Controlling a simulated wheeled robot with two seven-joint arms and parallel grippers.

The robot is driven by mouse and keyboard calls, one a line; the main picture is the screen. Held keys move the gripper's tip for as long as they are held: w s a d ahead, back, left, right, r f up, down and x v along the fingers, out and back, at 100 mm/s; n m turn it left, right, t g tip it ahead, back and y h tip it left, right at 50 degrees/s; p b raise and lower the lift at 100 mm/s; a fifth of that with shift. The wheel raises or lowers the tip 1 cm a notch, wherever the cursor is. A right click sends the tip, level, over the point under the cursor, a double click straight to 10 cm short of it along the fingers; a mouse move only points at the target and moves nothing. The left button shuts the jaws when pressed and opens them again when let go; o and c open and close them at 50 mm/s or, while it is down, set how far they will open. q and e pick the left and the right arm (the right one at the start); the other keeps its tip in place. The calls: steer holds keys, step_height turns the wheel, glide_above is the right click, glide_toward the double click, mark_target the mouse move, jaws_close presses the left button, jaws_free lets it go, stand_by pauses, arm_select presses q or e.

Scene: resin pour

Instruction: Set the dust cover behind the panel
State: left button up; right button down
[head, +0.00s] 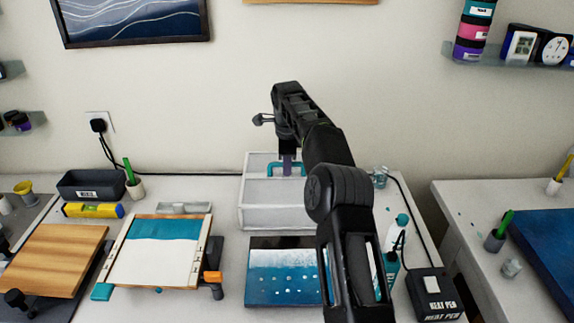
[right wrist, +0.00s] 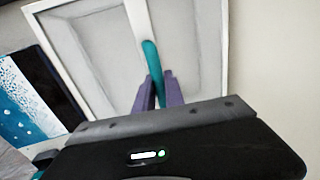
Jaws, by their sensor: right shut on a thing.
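The dust cover (head: 275,217) is a pale grey-white box with a teal handle (head: 272,168) on top. It is at the back of the table, upright and behind the blue-and-white panel (head: 268,288). My right gripper (head: 287,168) reaches down from above and is shut on the handle. In the right wrist view the purple fingers (right wrist: 159,92) close on the teal handle (right wrist: 152,60), with the cover (right wrist: 195,50) filling the middle. I cannot tell whether the cover's base touches the table. My arm hides the panel's right side. My left gripper is not in view.
Left of the panel is a framed teal-and-white board (head: 150,252), with a wooden board (head: 50,262) beyond it. A dark bin (head: 90,185) and a yellow level (head: 93,210) lie at the back left. A heat pen box (head: 435,295) and bottle (head: 397,232) stand right.

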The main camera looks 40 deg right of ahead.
steer(key=c, duration=1.3)
jaws_free()
steer(key=shift+c, duration=0.2)
steer(key=shift+a+r, duration=0.1)
steer(key=shift+r, duration=0.35)
step_height(320, 180, up, 7)
steer(key=s+p, duration=0.1)
steer(key=p, duration=0.2)
steer(key=shift+a+f, duration=0.15)
steer(key=shift+a, duration=0.25)
steer(key=shift+s, duration=0.1)
steer(key=shift+f, duration=0.1)
